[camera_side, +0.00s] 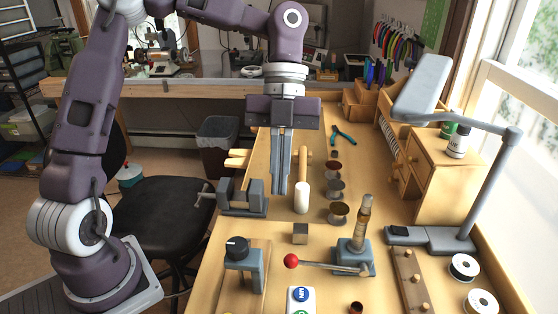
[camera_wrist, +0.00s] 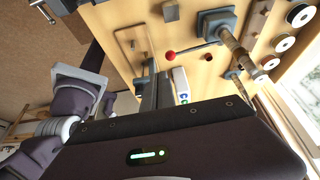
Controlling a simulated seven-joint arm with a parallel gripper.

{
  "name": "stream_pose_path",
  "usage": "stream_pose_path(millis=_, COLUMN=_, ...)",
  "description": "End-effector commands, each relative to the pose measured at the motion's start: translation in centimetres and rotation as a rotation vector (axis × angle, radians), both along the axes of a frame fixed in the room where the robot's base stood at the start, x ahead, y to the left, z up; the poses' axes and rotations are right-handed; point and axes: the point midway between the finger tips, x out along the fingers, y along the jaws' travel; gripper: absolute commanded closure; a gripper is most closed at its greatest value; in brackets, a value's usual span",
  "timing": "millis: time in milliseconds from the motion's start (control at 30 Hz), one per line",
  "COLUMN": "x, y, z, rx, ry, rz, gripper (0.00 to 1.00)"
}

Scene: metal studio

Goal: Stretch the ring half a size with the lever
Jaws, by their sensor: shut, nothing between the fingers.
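The ring stretcher (camera_side: 352,258) stands on the bench right of centre, a blue-grey base with an upright stepped mandrel (camera_side: 364,215). Its lever (camera_side: 330,266) points left and ends in a red ball (camera_side: 291,261). In the wrist view the red ball (camera_wrist: 170,54), the base (camera_wrist: 214,22) and the mandrel (camera_wrist: 234,46) show too. I cannot make out a separate ring on the mandrel. My gripper (camera_side: 279,190) points down, shut and empty, above the bench and apart from the lever, which is nearer the camera. My fingers also show in the wrist view (camera_wrist: 150,88).
A vise (camera_side: 243,197) and a white-headed mallet (camera_side: 302,196) are near my gripper. A small metal block (camera_side: 300,235) lies behind the red ball. A black-knobbed device (camera_side: 238,252) stands left of it, a panel with coloured buttons (camera_side: 301,306) in front. A lamp (camera_side: 475,190) rises at right.

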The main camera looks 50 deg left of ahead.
Motion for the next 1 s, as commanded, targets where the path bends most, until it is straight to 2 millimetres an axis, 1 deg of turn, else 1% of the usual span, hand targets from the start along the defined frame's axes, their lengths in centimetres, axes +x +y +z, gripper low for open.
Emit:
stream_pose_path(millis=33, x=0.3, y=0.4, z=0.9, rx=0.000, ry=-0.003, rz=0.003, gripper=1.00)
stream_pose_path(millis=100, x=0.5, y=0.9, z=2.0, rx=-0.001, ry=-0.001, rz=0.001, gripper=1.00)
stream_pose_path(millis=167, x=0.5, y=1.2, z=2.6, rx=-0.001, ry=-0.001, rz=0.000, gripper=1.00)
stream_pose_path(millis=233, x=0.5, y=1.1, z=2.5, rx=0.006, ry=0.005, rz=0.029, gripper=0.86)
stream_pose_path(millis=267, x=0.4, y=0.8, z=2.0, rx=0.015, ry=0.014, rz=0.077, gripper=0.80)
stream_pose_path(millis=300, x=0.2, y=0.0, z=0.7, rx=0.033, ry=0.034, rz=0.179, gripper=0.72)
stream_pose_path(millis=367, x=-0.2, y=-1.2, z=-1.6, rx=0.061, ry=0.067, rz=0.367, gripper=0.61)
stream_pose_path(millis=400, x=-0.5, y=-1.8, z=-2.9, rx=0.077, ry=0.087, rz=0.486, gripper=0.53)
stream_pose_path(millis=500, x=-0.9, y=-2.6, z=-5.2, rx=0.103, ry=0.127, rz=0.700, gripper=0.52)
stream_pose_path(millis=567, x=-1.0, y=-2.9, z=-6.1, rx=0.107, ry=0.137, rz=0.756, gripper=0.52)
stream_pose_path(millis=800, x=-1.8, y=-4.7, z=-10.2, rx=0.108, ry=0.140, rz=0.762, gripper=0.52)
stream_pose_path(millis=900, x=-2.0, y=-5.2, z=-11.4, rx=0.107, ry=0.138, rz=0.761, gripper=0.52)
stream_pose_path(millis=1000, x=-2.0, y=-5.4, z=-12.0, rx=0.106, ry=0.136, rz=0.763, gripper=0.52)
